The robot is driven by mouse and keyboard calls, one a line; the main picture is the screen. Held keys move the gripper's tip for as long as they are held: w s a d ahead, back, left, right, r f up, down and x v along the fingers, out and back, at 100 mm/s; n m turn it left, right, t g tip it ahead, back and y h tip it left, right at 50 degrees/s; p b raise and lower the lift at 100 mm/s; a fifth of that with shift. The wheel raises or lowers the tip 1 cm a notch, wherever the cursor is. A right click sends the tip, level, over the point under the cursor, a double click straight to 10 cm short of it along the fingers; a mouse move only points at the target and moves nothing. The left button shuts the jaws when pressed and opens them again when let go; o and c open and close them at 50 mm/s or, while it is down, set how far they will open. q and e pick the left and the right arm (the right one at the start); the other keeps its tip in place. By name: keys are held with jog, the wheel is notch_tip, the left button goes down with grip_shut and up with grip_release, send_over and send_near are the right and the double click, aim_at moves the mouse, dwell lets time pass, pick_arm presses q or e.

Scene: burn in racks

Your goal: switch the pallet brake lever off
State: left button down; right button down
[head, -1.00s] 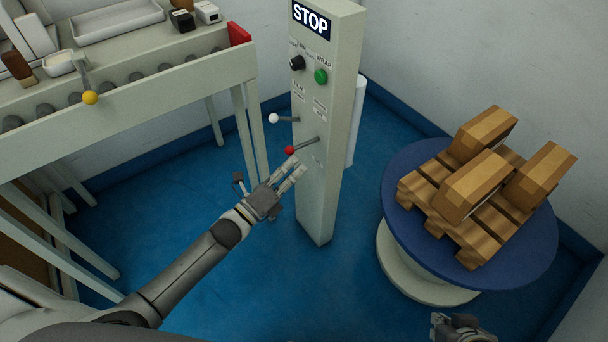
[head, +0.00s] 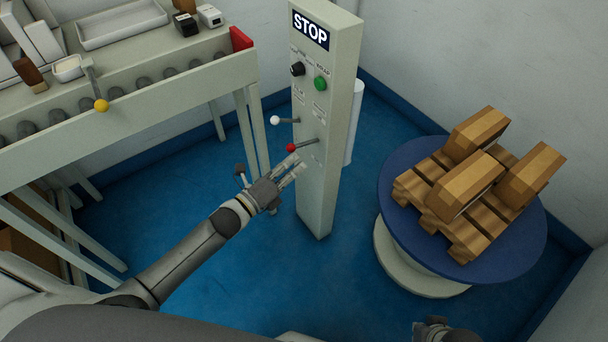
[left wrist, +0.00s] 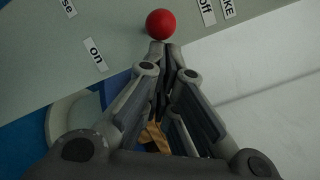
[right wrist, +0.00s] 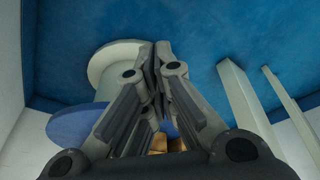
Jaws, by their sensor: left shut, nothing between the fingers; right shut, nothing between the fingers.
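The lever with a red ball knob (head: 291,148) sticks out of the front of the grey control post. In the left wrist view the red knob (left wrist: 161,24) is just beyond my fingertips, with an "on" label to its left and "off" and a partly cut label ending in "KE" to its right. My left gripper (head: 299,164) is shut and empty, just below the knob; I cannot tell whether it touches. My right gripper (head: 433,324) is low at the bottom edge, shut and empty in the right wrist view (right wrist: 162,48).
The post (head: 318,190) also carries a white-knobbed lever (head: 275,120) just above, a green button (head: 320,83), a black knob (head: 297,69) and a STOP sign. A roller conveyor (head: 150,110) stands left. A blue turntable (head: 520,240) with a loaded pallet (head: 440,215) stands right.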

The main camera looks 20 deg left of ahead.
pick_arm(q)
jog(key=r+p+v, duration=0.1)
jog(key=v, duration=1.1)
jog(key=shift+r+g+p, duration=0.35)
jog(key=shift+g, duration=0.05)
pick_arm(e)
notch_tip(320, 180, down, 7)
jog(key=s, duration=0.1)
